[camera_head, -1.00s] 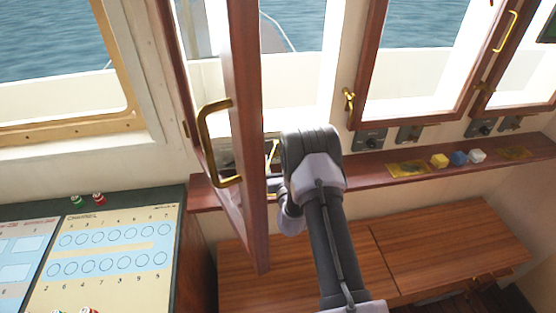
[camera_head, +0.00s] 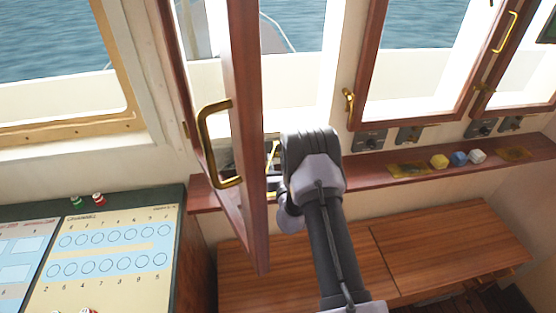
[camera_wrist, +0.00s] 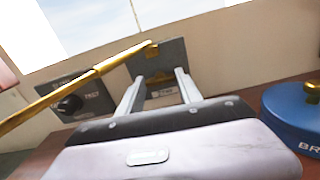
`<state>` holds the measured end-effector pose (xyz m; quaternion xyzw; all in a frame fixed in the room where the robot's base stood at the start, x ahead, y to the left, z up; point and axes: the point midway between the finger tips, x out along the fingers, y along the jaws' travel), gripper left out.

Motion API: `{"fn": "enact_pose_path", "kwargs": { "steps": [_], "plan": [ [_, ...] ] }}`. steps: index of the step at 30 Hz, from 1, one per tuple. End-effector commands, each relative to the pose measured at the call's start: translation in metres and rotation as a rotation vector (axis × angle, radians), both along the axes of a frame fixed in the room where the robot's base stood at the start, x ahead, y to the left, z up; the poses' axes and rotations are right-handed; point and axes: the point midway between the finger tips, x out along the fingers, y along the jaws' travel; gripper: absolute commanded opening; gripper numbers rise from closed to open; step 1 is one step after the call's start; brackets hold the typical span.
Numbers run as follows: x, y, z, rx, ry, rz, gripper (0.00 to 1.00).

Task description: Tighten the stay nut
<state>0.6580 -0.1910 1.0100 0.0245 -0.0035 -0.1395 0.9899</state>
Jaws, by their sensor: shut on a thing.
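In the wrist view, the two metal fingers of my gripper (camera_wrist: 159,80) reach to a grey plate (camera_wrist: 176,52) on the wall under the window. They are shut on a small brass piece (camera_wrist: 160,79) at the plate, which I take to be the stay nut. The fingers partly hide it. A long brass stay bar (camera_wrist: 75,84) runs from the lower left up to the plate, above the fingers. In the head view, a bit of the brass stay (camera_head: 272,154) shows between the open window frame and my wrist. My fingertips are mostly hidden there.
The open wooden window frame (camera_head: 246,130) with its brass handle (camera_head: 206,145) stands close left of my arm. A blue round object (camera_wrist: 294,118) sits close right of my gripper. A knob plate (camera_wrist: 72,100) is at left. Small blocks (camera_head: 459,158) lie along the ledge.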

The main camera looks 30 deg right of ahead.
Motion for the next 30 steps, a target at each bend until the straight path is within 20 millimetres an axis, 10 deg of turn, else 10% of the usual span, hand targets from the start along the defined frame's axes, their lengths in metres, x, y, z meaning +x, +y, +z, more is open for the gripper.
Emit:
{"fn": "enact_pose_path", "kwargs": {
  "steps": [30],
  "plan": [
    [-0.0007,-0.0012,-0.0009,0.858,-0.245,0.0,0.01]
  ]
}}
